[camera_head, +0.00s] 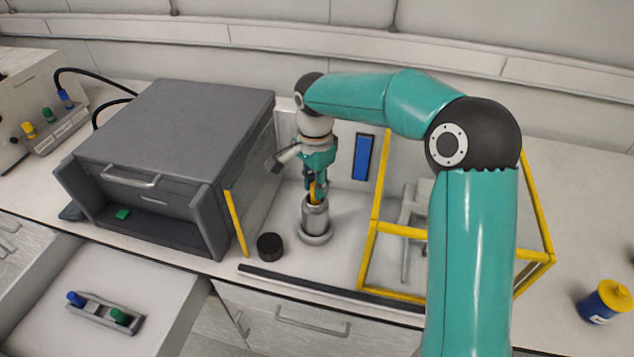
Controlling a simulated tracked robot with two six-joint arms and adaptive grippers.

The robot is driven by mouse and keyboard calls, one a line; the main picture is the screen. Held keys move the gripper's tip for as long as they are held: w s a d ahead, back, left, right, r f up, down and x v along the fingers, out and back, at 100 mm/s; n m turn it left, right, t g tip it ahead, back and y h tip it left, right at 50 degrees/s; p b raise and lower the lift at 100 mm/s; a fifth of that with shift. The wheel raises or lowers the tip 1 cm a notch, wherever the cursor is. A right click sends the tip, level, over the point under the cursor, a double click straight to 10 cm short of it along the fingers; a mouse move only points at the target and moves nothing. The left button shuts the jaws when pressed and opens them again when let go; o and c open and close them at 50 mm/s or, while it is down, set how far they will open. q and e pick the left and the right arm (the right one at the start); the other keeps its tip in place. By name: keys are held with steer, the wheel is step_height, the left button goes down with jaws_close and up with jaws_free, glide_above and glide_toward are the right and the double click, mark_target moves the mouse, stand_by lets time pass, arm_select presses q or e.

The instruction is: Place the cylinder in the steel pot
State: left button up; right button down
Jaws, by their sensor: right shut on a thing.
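The steel pot (315,224) is a small grey metal vessel with a wider round base, standing upright on the bench inside a yellow-edged bay. My right gripper (317,188) points down directly above the pot's mouth. My left gripper is not in view.
A black lid-like disc (270,246) lies left of the pot. A grey oven-like box (175,140) stands left. A yellow-framed enclosure (397,232) stands right. A rack (103,313) with blue and green pieces sits in the open drawer. A blue-and-yellow container (604,302) stands far right.

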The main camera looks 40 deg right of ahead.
steer(key=shift+f+b, duration=0.3)
steer(key=shift+f, duration=0.2)
steer(key=c, duration=1)
jaws_free()
steer(key=shift+w+r+p, duration=0.1)
steer(key=shift+r+p, duration=0.5)
steer(key=shift+r, duration=0.35)
step_height(320, 180, up, 11)
steer(key=shift+r, duration=0.2)
